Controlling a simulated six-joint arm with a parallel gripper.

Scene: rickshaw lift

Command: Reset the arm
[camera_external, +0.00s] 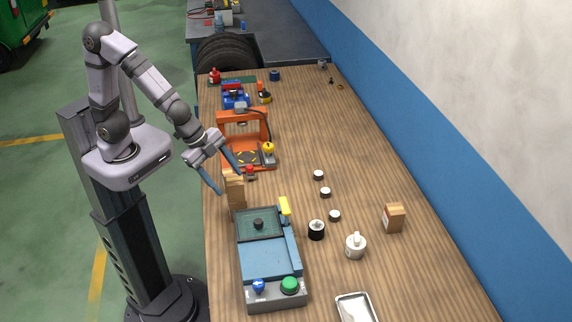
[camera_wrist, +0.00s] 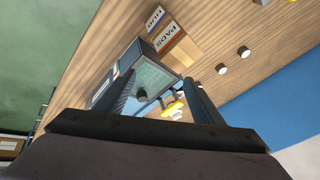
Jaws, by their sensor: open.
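My gripper (camera_external: 229,181) is at the end of my raised arm, over the left edge of the wooden table. Its two blue-grey fingers are spread apart with nothing held between them. A stack of brown boxes (camera_external: 236,195) stands right by the fingers; I cannot tell whether they touch. In the wrist view my gripper (camera_wrist: 162,77) is open too, and the fingers partly hide a blue-grey machine (camera_wrist: 155,62) with a green pad and black knob. Brown labelled boxes (camera_wrist: 181,46) lie beyond the fingertips there.
The blue-grey machine (camera_external: 265,262) sits in front, with a yellow handle (camera_external: 285,206). An orange frame (camera_external: 228,125) stands behind the boxes. Small black and white pots (camera_external: 355,246), a brown carton (camera_external: 394,218) and a metal tray (camera_external: 355,308) are to the right. The table's right rear is mostly clear.

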